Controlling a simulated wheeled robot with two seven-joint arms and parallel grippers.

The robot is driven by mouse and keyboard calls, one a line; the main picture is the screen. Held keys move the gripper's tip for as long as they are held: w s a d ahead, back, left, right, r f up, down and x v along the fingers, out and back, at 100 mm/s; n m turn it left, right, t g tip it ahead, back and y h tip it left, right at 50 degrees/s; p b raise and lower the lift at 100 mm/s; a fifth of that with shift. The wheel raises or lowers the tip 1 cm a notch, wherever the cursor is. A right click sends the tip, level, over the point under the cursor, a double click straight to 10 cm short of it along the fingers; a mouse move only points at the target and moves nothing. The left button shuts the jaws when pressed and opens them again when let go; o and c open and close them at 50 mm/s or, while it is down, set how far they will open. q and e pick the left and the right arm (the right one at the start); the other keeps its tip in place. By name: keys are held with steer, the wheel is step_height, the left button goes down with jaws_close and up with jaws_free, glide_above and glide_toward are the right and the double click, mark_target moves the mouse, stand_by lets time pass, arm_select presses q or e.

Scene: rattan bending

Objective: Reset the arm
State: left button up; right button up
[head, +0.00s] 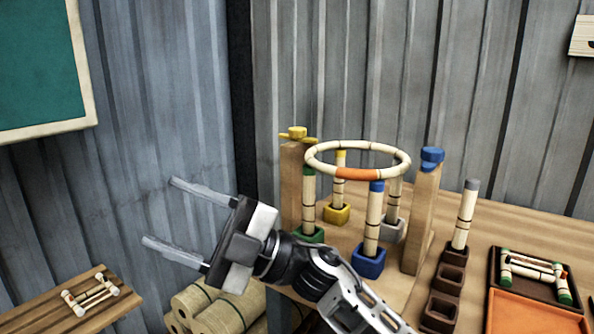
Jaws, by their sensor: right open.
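My right gripper (174,214) is open and empty. Its two long fingers point to the left, in front of the grey corrugated wall and left of the wooden table. My right arm (345,300) reaches in from the bottom and passes in front of the table's left edge. My left gripper is not in view. A rattan ring (360,174) with an orange section lies level above several upright rattan posts, right of my right gripper and apart from it. The posts stand in coloured sockets, among them a blue one (368,262) and a yellow one (337,213).
Two wooden uprights, one with a blue clamp (432,157), flank the ring. Dark sockets (443,309), one holding a grey-capped post (465,215), and a box (540,318) with rattan pieces stand right. Bundled rolls (215,310) and a small board (80,300) lie low left.

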steer(key=w+d+f+m+t+h, duration=0.1)
steer(key=d+f+m+t+h, duration=0.6)
steer(key=d+f+m+t, duration=0.45)
steer(key=w+d+f+m+t+h, duration=0.2)
steer(key=d+f+m+t+h, duration=0.4)
steer(key=f+m+t+h, duration=0.65)
steer(key=s+d+f+m+g, duration=0.3)
steer(key=s+d+f+g, duration=0.2)
steer(key=s+f, duration=0.2)
steer(key=s+d+f+m+g, duration=0.3)
steer(key=s+d+f+g, duration=0.2)
steer(key=s+f, duration=0.3)
steer(key=shift+s+d+f+g+h, duration=0.15)
steer(key=shift+s+g+h, duration=0.2)
steer(key=shift+s+g, duration=0.15)
